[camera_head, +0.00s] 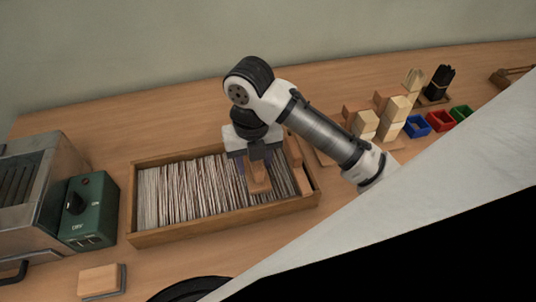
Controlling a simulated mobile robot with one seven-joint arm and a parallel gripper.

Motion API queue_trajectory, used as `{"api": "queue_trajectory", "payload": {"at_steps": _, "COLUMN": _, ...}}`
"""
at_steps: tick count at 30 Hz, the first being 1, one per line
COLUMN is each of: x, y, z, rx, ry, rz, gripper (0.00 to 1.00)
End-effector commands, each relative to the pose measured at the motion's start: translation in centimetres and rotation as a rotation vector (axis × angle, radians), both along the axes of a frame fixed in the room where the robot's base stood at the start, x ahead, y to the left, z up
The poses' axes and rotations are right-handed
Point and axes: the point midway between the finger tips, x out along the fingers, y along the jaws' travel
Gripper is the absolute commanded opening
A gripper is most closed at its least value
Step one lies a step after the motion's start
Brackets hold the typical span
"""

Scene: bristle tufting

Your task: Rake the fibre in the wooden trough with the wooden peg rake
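The wooden trough (222,223) lies on the table left of the middle. It is filled with pale grey-brown fibre (190,190) in long, close strands. My gripper (257,172) points down over the right part of the trough. A brown wooden piece, which looks like the peg rake (259,184), sits between its fingers and reaches down to the fibre. Its pegs cannot be made out, and I cannot tell how deep it sits. Another upright wooden piece (294,158) shows at the trough's right end, just right of my gripper.
A wooden block (99,281) lies in front. Wooden blocks (365,124) and blue (417,125), red (440,120) and green bins stand at right. Table behind the trough is clear.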

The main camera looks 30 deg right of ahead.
Motion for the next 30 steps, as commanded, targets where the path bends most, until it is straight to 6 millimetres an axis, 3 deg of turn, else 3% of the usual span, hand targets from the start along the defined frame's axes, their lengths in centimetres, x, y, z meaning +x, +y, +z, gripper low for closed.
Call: {"api": "queue_trajectory", "payload": {"at_steps": 30, "x": 5.0, "y": 15.7, "z": 0.2, "rx": 0.0, "ry": 0.0, "rz": 0.006, "gripper": 0.16}}
